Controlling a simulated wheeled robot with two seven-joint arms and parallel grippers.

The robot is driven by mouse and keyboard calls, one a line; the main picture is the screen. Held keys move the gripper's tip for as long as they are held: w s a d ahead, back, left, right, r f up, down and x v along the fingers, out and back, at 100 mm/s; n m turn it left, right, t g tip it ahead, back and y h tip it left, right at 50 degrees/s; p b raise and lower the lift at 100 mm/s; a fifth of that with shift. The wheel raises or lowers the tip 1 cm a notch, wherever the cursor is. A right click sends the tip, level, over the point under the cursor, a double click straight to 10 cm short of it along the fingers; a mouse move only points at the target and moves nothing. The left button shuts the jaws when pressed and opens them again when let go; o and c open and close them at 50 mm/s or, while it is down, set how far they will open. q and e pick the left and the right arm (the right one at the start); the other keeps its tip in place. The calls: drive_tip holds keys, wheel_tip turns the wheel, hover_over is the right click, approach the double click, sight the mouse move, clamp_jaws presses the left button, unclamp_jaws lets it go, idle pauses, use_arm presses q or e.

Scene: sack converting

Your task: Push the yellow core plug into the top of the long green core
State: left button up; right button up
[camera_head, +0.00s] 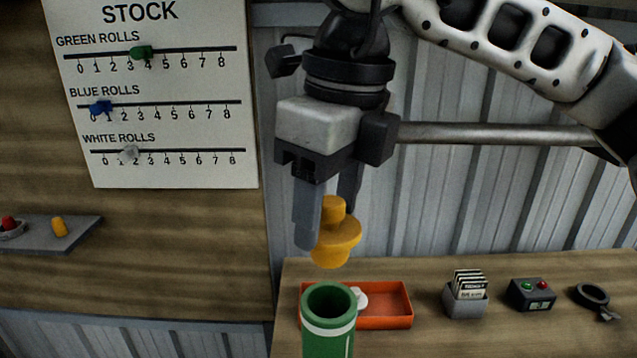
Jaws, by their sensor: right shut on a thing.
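The long green core (328,341) stands upright at the bottom middle, with a white band near its open top. Its lower end is out of the picture. The yellow core plug (338,245) has a narrow knob, a wide flange and a shorter lower part. My right gripper (328,215) points down and is shut on the plug's knob. The plug hangs above the core's mouth, apart from it and slightly tilted. My left gripper does not show.
An orange tray (392,304) with a white item (359,297) stands behind the core. To its right are a card box (466,300), a button box (532,294) and a dark ring-shaped tool (592,296). A stock board (160,100) hangs at the left, above a small shelf (80,236).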

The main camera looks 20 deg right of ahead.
sight(329, 263)
drive_tip(key=shift+s, duration=0.4)
drive_tip(key=shift+w+f+b, duration=0.15)
drive_tip(key=shift+b, duration=0.25)
drive_tip(key=shift+f+b, duration=0.45)
drive_tip(key=shift+f, duration=0.05)
drive_tip(key=shift+f+b, duration=1.45)
drive_tip(key=shift+f, duration=0.05)
drive_tip(key=shift+f+b, duration=0.7)
drive_tip(key=shift+f, duration=0.05)
drive_tip(key=shift+f+b, duration=0.5)
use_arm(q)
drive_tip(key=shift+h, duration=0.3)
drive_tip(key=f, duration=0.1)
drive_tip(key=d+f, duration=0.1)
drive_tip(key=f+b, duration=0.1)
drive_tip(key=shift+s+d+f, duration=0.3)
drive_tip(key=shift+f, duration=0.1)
use_arm(e)
drive_tip(key=shift+f, duration=0.65)
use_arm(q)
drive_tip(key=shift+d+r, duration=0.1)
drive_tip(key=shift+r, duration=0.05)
use_arm(e)
drive_tip(key=o, duration=1.1)
drive_tip(key=shift+c, duration=0.2)
